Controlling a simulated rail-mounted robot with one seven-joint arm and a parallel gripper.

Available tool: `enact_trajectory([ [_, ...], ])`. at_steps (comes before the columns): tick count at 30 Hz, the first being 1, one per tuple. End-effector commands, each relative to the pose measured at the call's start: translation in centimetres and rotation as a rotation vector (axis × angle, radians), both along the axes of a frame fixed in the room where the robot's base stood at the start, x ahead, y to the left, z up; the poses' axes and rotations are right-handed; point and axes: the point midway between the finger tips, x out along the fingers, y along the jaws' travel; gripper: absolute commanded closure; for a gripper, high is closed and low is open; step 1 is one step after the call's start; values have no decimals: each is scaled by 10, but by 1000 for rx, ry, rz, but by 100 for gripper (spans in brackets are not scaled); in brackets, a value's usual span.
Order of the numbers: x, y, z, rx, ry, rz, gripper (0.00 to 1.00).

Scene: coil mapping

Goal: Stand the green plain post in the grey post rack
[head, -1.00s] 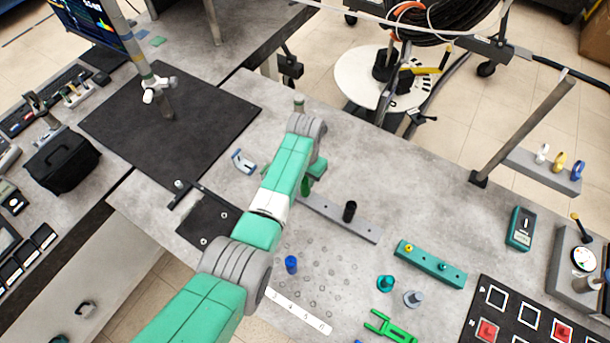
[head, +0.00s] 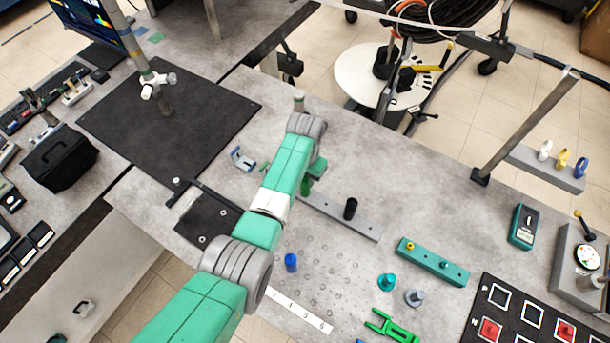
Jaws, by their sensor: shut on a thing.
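The grey post rack (head: 366,231) is a long low bar lying on the bench just right of my forearm. A black post (head: 350,209) stands in it. The green plain post (head: 306,187) shows as a small dark green piece beside my wrist, at the rack's left end. My gripper (head: 309,178) is mostly hidden behind my own arm and is shut on the green post. The post's lower end and the rack's left end are partly hidden, so I cannot tell whether the post is in a hole or above it.
A blue post (head: 291,262) stands on the pegboard area left of centre. A teal rack (head: 432,263) lies to the right, with teal (head: 386,282) and grey (head: 414,298) pieces in front. A green fork-shaped piece (head: 390,328) lies near the bottom. A blue-grey bracket (head: 243,159) lies left of my wrist.

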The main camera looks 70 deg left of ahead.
Motion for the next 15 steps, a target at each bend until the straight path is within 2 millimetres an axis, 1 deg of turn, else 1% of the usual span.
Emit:
enact_trajectory([
  [6,0,-1,-2,0,0,0,99],
  [7,0,-1,-2,0,0,0,66],
  [9,0,-1,-2,0,0,0,52],
  [10,0,-1,-2,0,0,0,46],
  [15,0,0,-1,0,0,0,46],
])
